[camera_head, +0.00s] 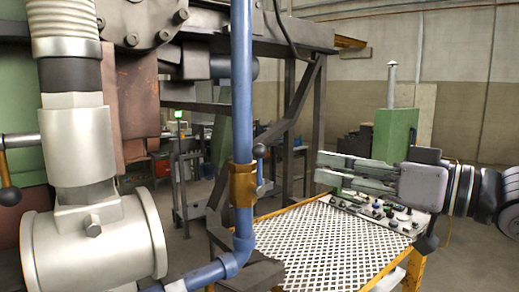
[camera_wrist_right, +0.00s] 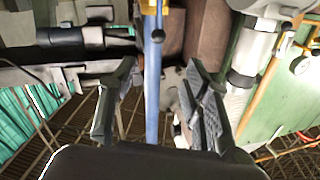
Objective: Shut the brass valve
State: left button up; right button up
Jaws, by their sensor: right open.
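The brass valve (camera_head: 242,186) sits on the vertical blue pipe (camera_head: 242,80) in the middle of the head view. Its lever stands about upright beside the pipe, with a dark ball knob (camera_head: 259,150) at the top. My right gripper (camera_head: 317,168) is open and empty, to the right of the lever and apart from it, with its fingers pointing left. In the right wrist view, the blue pipe (camera_wrist_right: 152,100) and the dark knob (camera_wrist_right: 158,35) show between the open fingers (camera_wrist_right: 160,66). My left gripper is out of view.
A white perforated table (camera_head: 325,245) with yellow edges stands below my right gripper. A large steel pipe fitting (camera_head: 85,150) fills the left, with another black-knobbed lever (camera_head: 10,194). A dark frame post (camera_head: 312,125) stands behind. The space between gripper and lever looks free.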

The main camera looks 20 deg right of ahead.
aim_at(265, 151)
jog(key=p+x, duration=0.4)
jog(key=x, duration=0.4)
jog(key=p+x, duration=0.5)
jog(key=x, duration=0.3)
jog(key=shift+w+d+r, duration=0.1)
jog(key=shift+d+r, duration=0.1)
jog(key=shift+w+a+f, duration=0.1)
jog(key=shift+w+a, duration=0.2)
jog(key=shift+w, duration=0.2)
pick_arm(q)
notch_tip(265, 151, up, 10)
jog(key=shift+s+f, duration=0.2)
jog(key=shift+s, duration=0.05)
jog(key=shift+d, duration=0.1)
pick_arm(e)
jog(key=shift+c, duration=0.4)
grip_shut()
